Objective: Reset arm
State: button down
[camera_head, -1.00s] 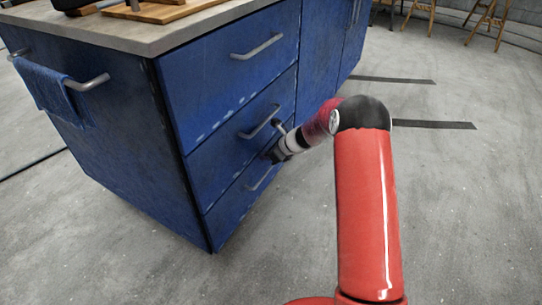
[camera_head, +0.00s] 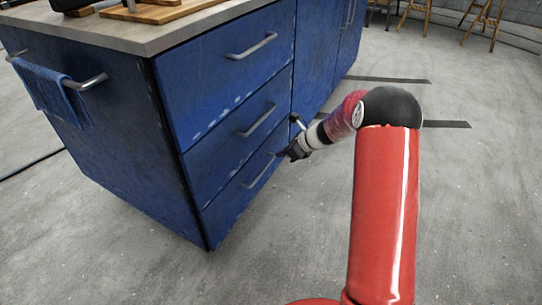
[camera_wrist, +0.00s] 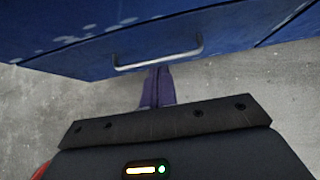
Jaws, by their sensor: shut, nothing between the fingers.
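My gripper (camera_head: 283,154) is at the end of my red arm, beside the front of the blue cabinet's (camera_head: 120,140) drawers. In the wrist view its dark fingers (camera_wrist: 157,88) are together, with nothing seen between them. The fingertips appear just below a metal drawer handle (camera_wrist: 158,55); I cannot tell whether they touch it. In the head view the gripper is near the bottom drawer (camera_head: 235,203) and its handle (camera_head: 258,171). The drawers look closed.
The cabinet has a pale worktop (camera_head: 140,38) with wooden boards (camera_head: 165,11) on it. A blue towel (camera_head: 52,88) hangs on the left side rail. The grey floor (camera_head: 290,250) in front is clear. Wooden stools (camera_head: 484,22) stand far off at the back right.

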jog(key=s+r+n+g+h, duration=0.1)
jog(key=s+r+n+h, duration=0.2)
jog(key=s+r+n, duration=1.25)
jog(key=s+d+r+n+h, duration=0.1)
jog(key=s+r+n, duration=0.1)
jog(key=s, duration=0.6)
jog(key=s+d+r+n+t+h, duration=0.1)
jog(key=s+d+r+n+h, duration=0.1)
jog(key=s, duration=0.6)
jog(key=s+d+r+n+h, duration=0.1)
jog(key=s+d+r+n, duration=0.1)
jog(key=s+n, duration=0.3)
jog(key=s+r, duration=0.1)
jog(key=s, duration=0.3)
jog(key=shift+r+t+p, duration=0.3)
jog(key=shift+r+p, duration=0.1)
